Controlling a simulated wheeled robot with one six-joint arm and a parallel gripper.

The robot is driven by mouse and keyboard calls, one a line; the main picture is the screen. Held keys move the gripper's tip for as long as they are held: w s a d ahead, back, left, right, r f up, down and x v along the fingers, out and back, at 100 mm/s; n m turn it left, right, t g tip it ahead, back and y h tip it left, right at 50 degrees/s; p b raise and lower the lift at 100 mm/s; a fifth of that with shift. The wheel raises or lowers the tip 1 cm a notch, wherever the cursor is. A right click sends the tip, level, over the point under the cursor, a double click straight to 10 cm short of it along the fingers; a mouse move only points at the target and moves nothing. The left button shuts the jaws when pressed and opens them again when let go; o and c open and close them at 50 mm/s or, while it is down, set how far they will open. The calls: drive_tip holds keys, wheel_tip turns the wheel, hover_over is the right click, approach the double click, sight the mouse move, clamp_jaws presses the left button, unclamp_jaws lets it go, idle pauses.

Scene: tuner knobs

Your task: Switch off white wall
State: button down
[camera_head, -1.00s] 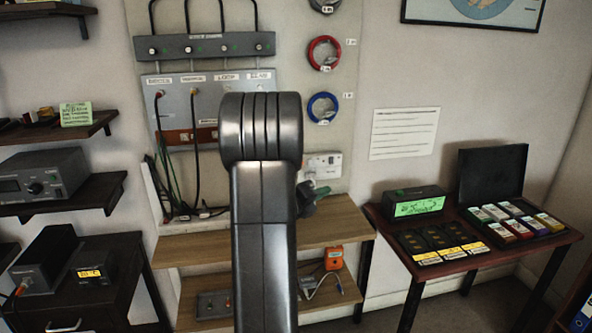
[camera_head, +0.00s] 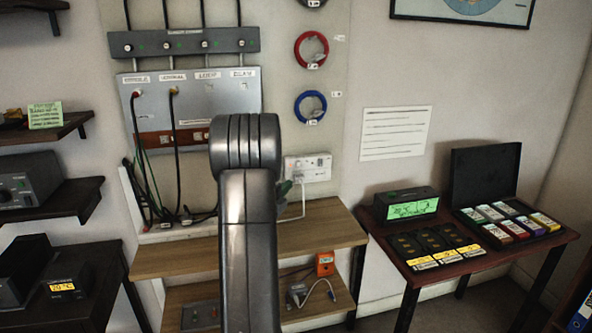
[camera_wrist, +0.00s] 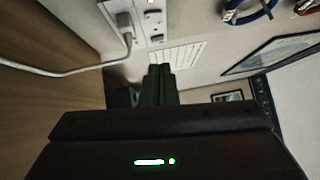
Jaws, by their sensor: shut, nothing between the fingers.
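The white wall socket (camera_head: 308,167) is on the wall behind the wooden shelf, right of my arm in the head view. A plug sits in it and a white cable hangs down. In the wrist view the socket (camera_wrist: 154,25) is at the top, with the plug (camera_wrist: 125,24) at its left, a small orange light and rocker switches. My gripper (camera_wrist: 159,72) is shut and empty, its fingertips below the socket in that picture and apart from it. In the head view only a little of my gripper (camera_head: 284,188) shows beside my arm, near the socket's lower left.
A wooden shelf (camera_head: 320,226) is under the socket. A grey panel (camera_head: 218,103) with cables is left of it. A red cable coil (camera_head: 311,50) and a blue one (camera_head: 310,107) hang above. A dark table (camera_head: 470,262) with a green-lit clock (camera_head: 408,206) stands right.

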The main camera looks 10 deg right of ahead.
sight(298, 165)
drive_tip(key=shift+w+d+r+p, duration=0.2)
drive_tip(key=shift+w+d, duration=0.7)
drive_tip(key=shift+w, duration=0.8)
drive_tip(key=shift+w+d+r+p, duration=0.2)
drive_tip(key=shift+w+d, duration=0.75)
drive_tip(key=shift+w, duration=0.7)
drive_tip(key=shift+w+d+r+p, duration=0.2)
drive_tip(key=shift+w+d, duration=0.7)
drive_tip(key=shift+w, duration=0.8)
